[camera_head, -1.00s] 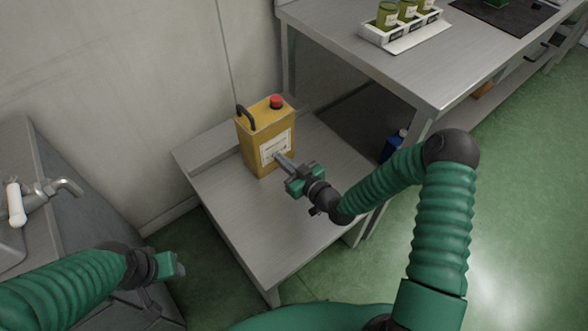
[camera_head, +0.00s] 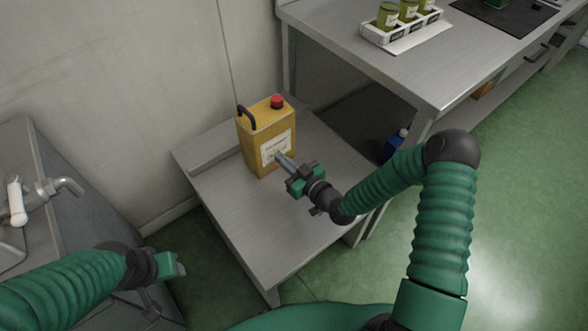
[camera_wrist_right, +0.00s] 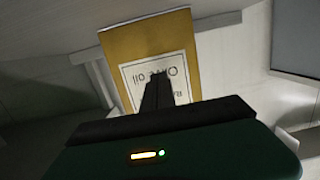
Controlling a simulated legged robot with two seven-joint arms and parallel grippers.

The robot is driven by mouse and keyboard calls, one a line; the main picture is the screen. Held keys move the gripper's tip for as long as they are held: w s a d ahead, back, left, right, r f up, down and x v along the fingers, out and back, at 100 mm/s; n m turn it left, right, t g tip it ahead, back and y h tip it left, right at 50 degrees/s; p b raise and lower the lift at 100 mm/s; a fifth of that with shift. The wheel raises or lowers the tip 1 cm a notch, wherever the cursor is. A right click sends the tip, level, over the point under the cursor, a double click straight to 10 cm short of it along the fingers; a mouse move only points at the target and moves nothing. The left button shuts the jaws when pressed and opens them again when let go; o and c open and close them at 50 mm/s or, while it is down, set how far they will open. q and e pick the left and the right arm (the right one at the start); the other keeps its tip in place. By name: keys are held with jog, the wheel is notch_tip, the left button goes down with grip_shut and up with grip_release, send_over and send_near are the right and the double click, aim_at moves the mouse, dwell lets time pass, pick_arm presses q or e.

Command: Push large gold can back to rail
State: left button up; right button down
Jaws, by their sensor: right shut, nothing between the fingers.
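The large gold can (camera_head: 258,138) stands upright on a low metal table (camera_head: 250,215), with a red cap and a dark handle on top. Its white label faces my right gripper (camera_head: 281,158), which is shut and empty, its fingertips at the label. In the right wrist view the can (camera_wrist_right: 122,50) is straight ahead of the shut fingers (camera_wrist_right: 158,90), which cover part of the label; contact is hard to tell. The raised rail (camera_head: 215,152) runs along the table's wall side, behind the can. My left gripper (camera_head: 178,265) is at the lower left, away from the can; its fingers are not clear.
A higher steel bench (camera_head: 385,65) stands at the upper right, with a white rack of jars (camera_head: 400,30) on it. A blue container (camera_head: 394,147) is beneath it. A sink with a tap (camera_head: 55,187) is at the left. The low table's front is clear.

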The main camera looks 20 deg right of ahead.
aim_at(275, 151)
jog(key=shift+d, duration=0.1)
jog(key=shift+r+b+x, duration=0.2)
jog(key=shift+b+x, duration=0.15)
jog(key=shift+x, duration=1)
jog(key=shift+r+b+x, duration=0.2)
jog(key=shift+b+x, duration=0.1)
jog(key=shift+x, duration=1.1)
jog(key=shift+s+d+r+p, duration=0.1)
jog(key=shift+s+p, duration=0.2)
jog(key=shift+s, duration=0.1)
jog(key=shift+f+p+v, duration=0.25)
jog(key=shift+p+v, duration=0.05)
jog(key=shift+v, duration=1.25)
jog(key=shift+f+p+v, duration=0.2)
jog(key=shift+p+v, duration=0.1)
jog(key=shift+v, duration=1.2)
jog(key=shift+f, duration=0.1)
